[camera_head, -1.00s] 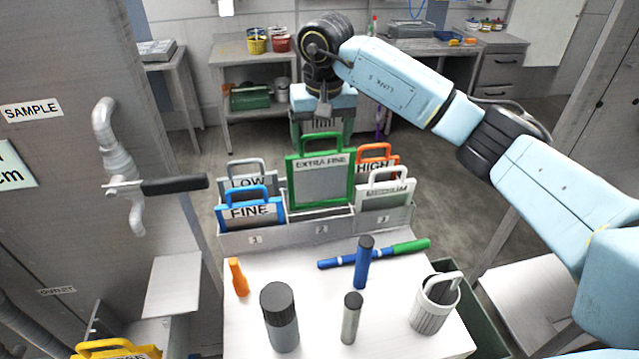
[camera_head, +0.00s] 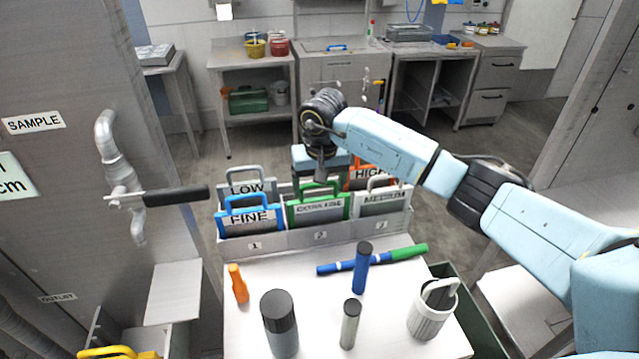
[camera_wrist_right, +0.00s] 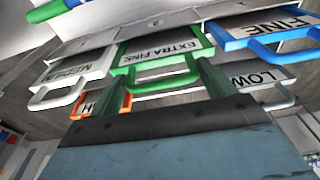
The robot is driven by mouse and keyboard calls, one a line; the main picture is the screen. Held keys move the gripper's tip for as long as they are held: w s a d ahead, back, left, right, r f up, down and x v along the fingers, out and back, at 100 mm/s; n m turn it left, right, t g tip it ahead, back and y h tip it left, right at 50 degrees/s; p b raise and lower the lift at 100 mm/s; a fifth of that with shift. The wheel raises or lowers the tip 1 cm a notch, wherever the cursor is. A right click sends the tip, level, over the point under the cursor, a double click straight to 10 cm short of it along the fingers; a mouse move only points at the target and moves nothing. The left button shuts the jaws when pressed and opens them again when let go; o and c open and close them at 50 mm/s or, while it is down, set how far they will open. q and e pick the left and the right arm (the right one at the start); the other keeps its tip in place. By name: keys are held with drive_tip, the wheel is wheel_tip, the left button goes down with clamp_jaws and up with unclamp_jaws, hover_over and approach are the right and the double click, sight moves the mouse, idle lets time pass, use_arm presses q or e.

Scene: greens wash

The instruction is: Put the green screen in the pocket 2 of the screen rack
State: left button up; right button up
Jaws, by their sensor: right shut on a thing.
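The green screen (camera_head: 318,209), labelled EXTRA FINE, stands upright in pocket 2 of the screen rack (camera_head: 320,237). Its lower part is hidden behind the rack's front wall. My right gripper (camera_head: 321,178) is above and behind it, shut on its top handle. In the right wrist view, the green screen (camera_wrist_right: 165,46) lies just past my right gripper (camera_wrist_right: 163,78). My left gripper is not in view.
The blue FINE screen (camera_head: 250,218) and grey LOW screen (camera_head: 247,187) are on the left. The MEDIUM screen (camera_head: 381,201) and orange HIGH screen (camera_head: 362,175) are on the right. Bottles and a white cup (camera_head: 432,312) stand in front.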

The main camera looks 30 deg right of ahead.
drive_tip(key=shift+f, duration=0.15)
drive_tip(key=o, duration=1.3)
drive_tip(key=shift+o, duration=0.2)
wheel_tip(320, 180, up, 12)
drive_tip(key=s, duration=0.1)
drive_tip(key=shift+s+a+b, duration=0.2)
drive_tip(key=shift+s+b, duration=0.15)
drive_tip(key=shift+b, duration=0.05)
